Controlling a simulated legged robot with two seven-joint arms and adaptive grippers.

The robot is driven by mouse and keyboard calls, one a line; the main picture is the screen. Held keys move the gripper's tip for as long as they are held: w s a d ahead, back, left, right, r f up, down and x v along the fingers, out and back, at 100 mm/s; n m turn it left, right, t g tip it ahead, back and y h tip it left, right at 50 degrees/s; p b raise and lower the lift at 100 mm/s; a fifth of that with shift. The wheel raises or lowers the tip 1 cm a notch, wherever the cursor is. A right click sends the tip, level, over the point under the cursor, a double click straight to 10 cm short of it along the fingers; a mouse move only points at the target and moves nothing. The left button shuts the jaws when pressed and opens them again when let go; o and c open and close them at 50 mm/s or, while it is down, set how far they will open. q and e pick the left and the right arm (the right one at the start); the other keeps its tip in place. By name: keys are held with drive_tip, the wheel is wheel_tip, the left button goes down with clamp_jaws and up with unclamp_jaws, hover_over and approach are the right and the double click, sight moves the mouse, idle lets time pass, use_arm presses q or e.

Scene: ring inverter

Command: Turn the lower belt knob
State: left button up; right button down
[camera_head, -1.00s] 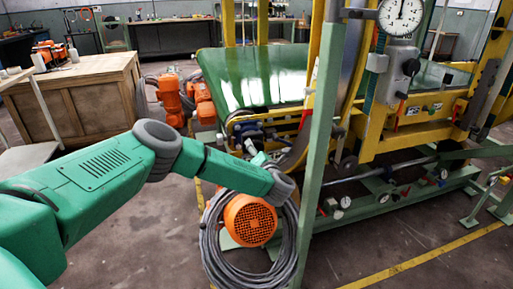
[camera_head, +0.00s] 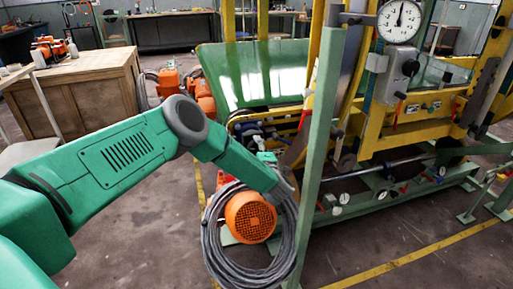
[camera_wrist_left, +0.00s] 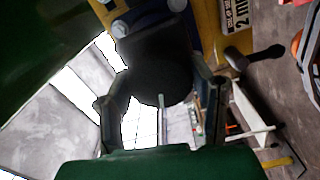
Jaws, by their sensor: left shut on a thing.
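My left arm comes in from the left in the head view, and its wrist end (camera_head: 281,187) is low beside the belt frame. In the left wrist view, the two fingers of my left gripper (camera_wrist_left: 160,88) stand on either side of a dark, round knob (camera_wrist_left: 158,66) and are shut on it. The knob sits against a blue and yellow part of the machine. Its face is in deep shadow, so any marks on it are hidden. In the head view the fingers and the knob are hidden behind the wrist. My right gripper is not in view.
A grey cable coil (camera_head: 222,262) and an orange motor (camera_head: 250,217) are just below my wrist. A green upright post (camera_head: 318,150) stands right of it. The green belt (camera_head: 250,75) is behind. A wooden cabinet (camera_head: 85,100) is at left; the floor between is clear.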

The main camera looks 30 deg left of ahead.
use_arm(q)
drive_tip(key=m, duration=0.6)
drive_tip(key=shift+w+r+p, duration=0.15)
drive_tip(key=shift+r+p, duration=0.15)
drive_tip(key=shift+r, duration=0.05)
drive_tip(key=m, duration=0.6)
drive_tip(key=shift+m, duration=0.3)
drive_tip(key=o, duration=1.2)
drive_tip(key=shift+c, duration=0.2)
drive_tip(key=shift+a+f, duration=0.1)
drive_tip(key=shift+f, duration=0.15)
drive_tip(key=v, duration=1.2)
drive_tip(key=shift+f, duration=0.15)
